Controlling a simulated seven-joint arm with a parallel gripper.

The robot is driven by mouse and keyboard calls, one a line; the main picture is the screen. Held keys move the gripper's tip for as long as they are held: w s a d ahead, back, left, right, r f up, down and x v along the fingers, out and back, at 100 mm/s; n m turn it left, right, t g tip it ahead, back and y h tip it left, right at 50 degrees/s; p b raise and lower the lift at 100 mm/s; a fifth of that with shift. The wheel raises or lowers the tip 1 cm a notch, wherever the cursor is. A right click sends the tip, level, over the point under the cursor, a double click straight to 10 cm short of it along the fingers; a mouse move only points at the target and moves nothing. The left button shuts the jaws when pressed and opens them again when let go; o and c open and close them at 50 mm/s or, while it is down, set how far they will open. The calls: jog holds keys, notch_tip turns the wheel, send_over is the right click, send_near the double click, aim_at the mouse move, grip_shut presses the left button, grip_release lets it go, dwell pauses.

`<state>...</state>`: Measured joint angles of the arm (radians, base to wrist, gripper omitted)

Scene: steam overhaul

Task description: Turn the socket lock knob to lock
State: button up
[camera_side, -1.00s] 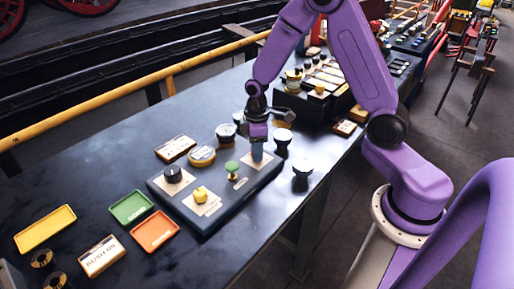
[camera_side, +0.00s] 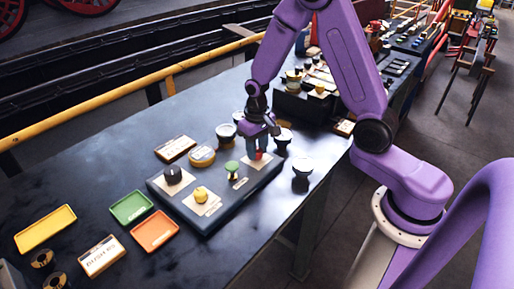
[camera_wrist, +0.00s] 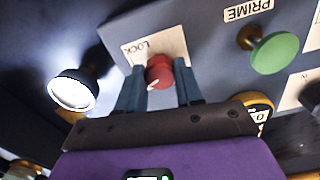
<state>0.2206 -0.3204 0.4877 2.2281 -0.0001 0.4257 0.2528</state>
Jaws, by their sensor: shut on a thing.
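The lock knob is red with a pale pointer mark. In the wrist view the red knob (camera_wrist: 159,71) sits on a cream plate (camera_wrist: 172,42) marked LOCK, between the two fingers of my gripper (camera_wrist: 160,88). The fingers are shut on it from both sides. In the side view my gripper (camera_side: 258,153) points down at the back right corner of the dark panel (camera_side: 215,213), with a bit of the red knob (camera_side: 259,155) showing between the fingers. The pale mark points toward the lower left in the wrist view.
The panel also bears a green knob (camera_side: 232,167), a yellow knob (camera_side: 201,194) and a black knob (camera_side: 173,173). Pale-topped round parts (camera_side: 302,167) stand close to the right. Green (camera_side: 131,207) and orange (camera_side: 154,231) trays lie at left.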

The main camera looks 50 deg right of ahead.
jog(key=shift+m, duration=1.7)
jog(key=o, duration=1)
jog(key=shift+o, duration=0.2)
notch_tip(320, 180, up, 18)
jog(key=shift+f, duration=0.25)
